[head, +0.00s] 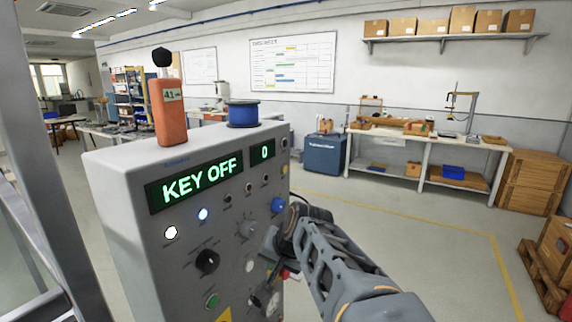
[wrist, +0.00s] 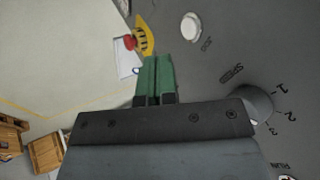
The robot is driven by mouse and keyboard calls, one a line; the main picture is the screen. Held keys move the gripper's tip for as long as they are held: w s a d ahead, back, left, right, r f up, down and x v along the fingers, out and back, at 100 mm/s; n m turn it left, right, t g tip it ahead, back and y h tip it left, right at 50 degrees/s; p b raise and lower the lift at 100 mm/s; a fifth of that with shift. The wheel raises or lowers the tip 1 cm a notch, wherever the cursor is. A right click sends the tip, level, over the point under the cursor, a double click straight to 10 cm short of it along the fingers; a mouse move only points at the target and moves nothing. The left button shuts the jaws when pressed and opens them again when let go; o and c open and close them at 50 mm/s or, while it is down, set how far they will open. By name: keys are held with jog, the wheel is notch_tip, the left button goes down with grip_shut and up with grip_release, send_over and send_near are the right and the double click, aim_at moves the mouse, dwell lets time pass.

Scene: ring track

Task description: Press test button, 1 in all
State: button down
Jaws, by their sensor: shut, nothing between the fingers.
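A grey control box (head: 120,190) stands at the left in the head view, its front panel covered in knobs, lamps and buttons. Its green displays read "KEY OFF" (head: 196,182) and "0" (head: 263,152). My gripper (head: 268,243) is close to the right part of this panel. In the wrist view its green fingers (wrist: 154,62) are shut with nothing between them. A round white button (wrist: 190,27) is on the panel beyond and right of the fingertips; its small label is too blurred to read. I cannot tell whether the fingertips touch the panel.
In the wrist view a red knob on a yellow collar (wrist: 143,36) is just beyond the fingertips, and a grey knob (wrist: 256,105) marked with numbers is right. An orange handset (head: 168,110) and blue spool (head: 243,114) stand on the box. Open floor (head: 430,245) lies to the right.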

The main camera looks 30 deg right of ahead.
aim_at(285, 169)
jog(key=w+d+r+m+t+h+p, duration=0.1)
jog(key=d+r+m+t, duration=0.1)
jog(key=d+r+m, duration=0.2)
jog(key=w+d+r+m+t+h+p, duration=0.1)
jog(key=d+r+m, duration=0.4)
jog(key=d+r, duration=0.6)
jog(key=w+d+t, duration=0.1)
jog(key=d+t, duration=0.1)
jog(key=d, duration=0.1)
jog(key=shift+w+d+r, duration=0.25)
jog(key=shift+d, duration=0.05)
jog(key=w+a+p, duration=0.4)
jog(key=w, duration=0.3)
jog(key=shift+w, duration=0.4)
jog(key=shift+w+a, duration=0.1)
jog(key=shift+a, duration=0.1)
dwell(0.9)
jog(key=shift+w+a, duration=0.15)
jog(key=shift+w, duration=0.1)
